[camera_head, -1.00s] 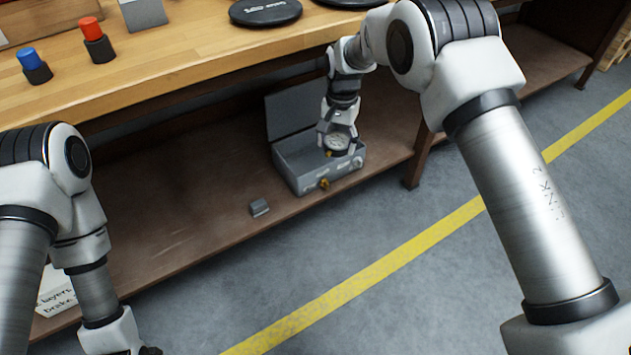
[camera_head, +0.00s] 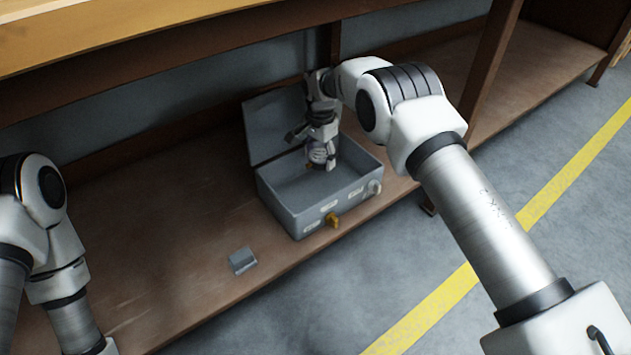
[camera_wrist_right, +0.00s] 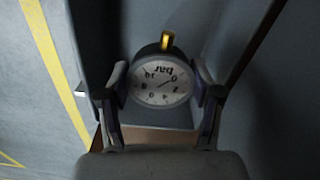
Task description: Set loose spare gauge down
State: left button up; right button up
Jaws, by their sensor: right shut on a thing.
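The spare gauge is a round dial with a white face, dark rim and short brass stem; it shows large in the right wrist view (camera_wrist_right: 158,82). My right gripper (camera_head: 318,155) is shut on the gauge (camera_head: 318,154), one finger on each side of the dial. In the head view it holds the gauge over the inside of an open grey metal box (camera_head: 290,215), near the box's back. Whether the gauge touches the box floor cannot be told. Of my left arm only links show at the left edge; its gripper is out of view.
The box stands on a brown lower shelf (camera_head: 170,240), its lid (camera_head: 272,125) raised at the back. A yellow knob (camera_head: 332,220) and a pale knob (camera_head: 374,187) stick out of its front. A small grey block (camera_head: 242,261) lies left of it. The wooden bench top (camera_head: 130,35) overhangs.

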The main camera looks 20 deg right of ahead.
aim_at(320, 156)
notch_tip(320, 156, down, 8)
jog(key=b, duration=0.4)
jog(key=shift+f, duration=0.15)
jog(key=shift+r, duration=0.2)
jog(key=shift+f, duration=0.55)
jog(key=shift+f, duration=0.1)
jog(key=o, duration=1.3)
notch_tip(320, 156, up, 13)
jog(key=p, duration=0.6)
